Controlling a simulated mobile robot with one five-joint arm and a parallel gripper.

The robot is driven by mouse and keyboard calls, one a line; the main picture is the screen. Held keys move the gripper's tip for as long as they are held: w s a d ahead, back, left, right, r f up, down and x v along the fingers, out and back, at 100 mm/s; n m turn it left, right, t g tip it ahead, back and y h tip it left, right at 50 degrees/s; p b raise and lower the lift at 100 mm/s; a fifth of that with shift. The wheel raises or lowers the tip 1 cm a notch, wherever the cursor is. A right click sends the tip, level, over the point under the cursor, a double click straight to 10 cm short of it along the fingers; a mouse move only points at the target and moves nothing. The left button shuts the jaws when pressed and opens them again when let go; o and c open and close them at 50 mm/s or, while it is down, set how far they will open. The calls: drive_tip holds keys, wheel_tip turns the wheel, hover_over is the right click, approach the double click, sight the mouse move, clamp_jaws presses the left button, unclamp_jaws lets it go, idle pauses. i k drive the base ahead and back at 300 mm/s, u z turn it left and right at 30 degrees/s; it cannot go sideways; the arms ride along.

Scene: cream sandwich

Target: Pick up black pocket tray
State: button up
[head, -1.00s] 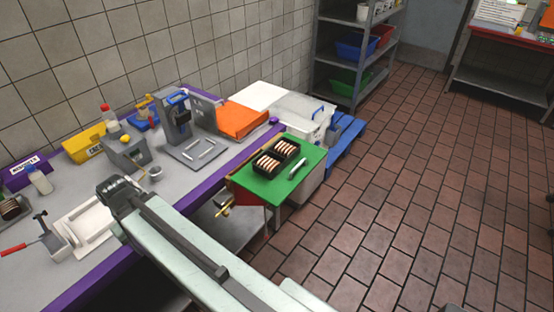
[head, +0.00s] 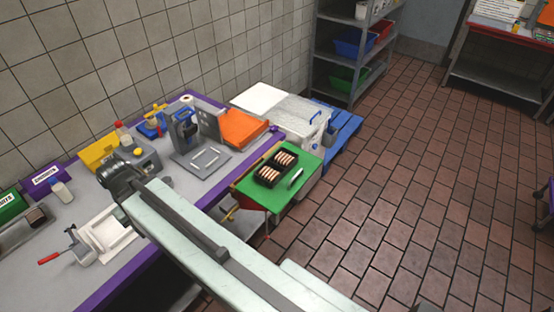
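A black pocket tray (head: 276,166) lies on a green board (head: 250,189) at the outer end of the counter, near the middle of the head view. It looks like two black blocks side by side, with rows of pale and brown sandwich pieces in the pockets. My arm reaches from the bottom right toward the counter, left of and nearer than the tray. Its far end is a dark joint over the counter. I see no gripper fingers, and nothing touches the tray.
A pale-handled tool (head: 296,178) lies right of the tray. Behind are an orange board (head: 243,128) and a translucent tub (head: 300,117). A blue pallet (head: 343,124) is on the floor beyond. The tiled floor (head: 400,200) to the right is mostly open.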

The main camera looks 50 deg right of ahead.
sight(269, 162)
drive_tip(key=u, duration=1.45)
drive_tip(key=k, duration=0.5)
drive_tip(key=z, duration=0.35)
